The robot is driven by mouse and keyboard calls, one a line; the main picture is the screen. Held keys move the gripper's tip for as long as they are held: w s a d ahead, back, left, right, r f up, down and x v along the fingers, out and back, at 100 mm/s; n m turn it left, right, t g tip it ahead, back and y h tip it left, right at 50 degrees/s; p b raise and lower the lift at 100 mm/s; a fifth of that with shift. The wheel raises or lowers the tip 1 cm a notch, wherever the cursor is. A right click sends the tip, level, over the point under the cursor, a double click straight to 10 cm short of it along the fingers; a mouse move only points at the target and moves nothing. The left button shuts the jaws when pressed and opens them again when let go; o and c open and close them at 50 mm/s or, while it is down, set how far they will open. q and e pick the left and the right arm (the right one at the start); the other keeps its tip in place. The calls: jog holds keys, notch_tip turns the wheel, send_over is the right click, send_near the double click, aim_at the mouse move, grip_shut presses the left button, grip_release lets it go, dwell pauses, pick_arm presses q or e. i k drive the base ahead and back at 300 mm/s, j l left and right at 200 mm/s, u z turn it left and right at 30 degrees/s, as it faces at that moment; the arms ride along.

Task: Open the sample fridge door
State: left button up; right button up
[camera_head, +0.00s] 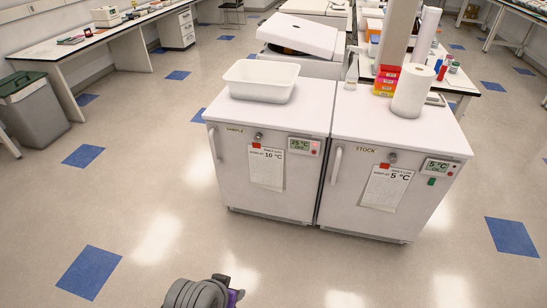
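The sample fridge (235,178) is a low white unit labelled SAMPLE, the left one of two side by side. Its door is shut. Its vertical white handle (214,144) is at the door's left edge. A round lock (258,137), a paper reading 10 °C (266,169) and a display (304,147) that seems to read 25 °C are on its front. A grey and purple part of my arm shows at the bottom edge, well apart from the fridge. Neither gripper can be made out.
The stock fridge (345,205), shut, stands close at the right with its own handle (336,166). A white tub (262,81) is on the sample fridge; a paper roll (411,90) and coloured boxes (385,80) are on the other. Floor in front is clear. A bin (35,115) stands left.

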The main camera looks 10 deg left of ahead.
aim_at(279, 175)
jog(key=i+j, duration=0.2)
jog(key=i, duration=0.35)
jog(key=i+j+u, duration=0.15)
jog(key=i, duration=0.35)
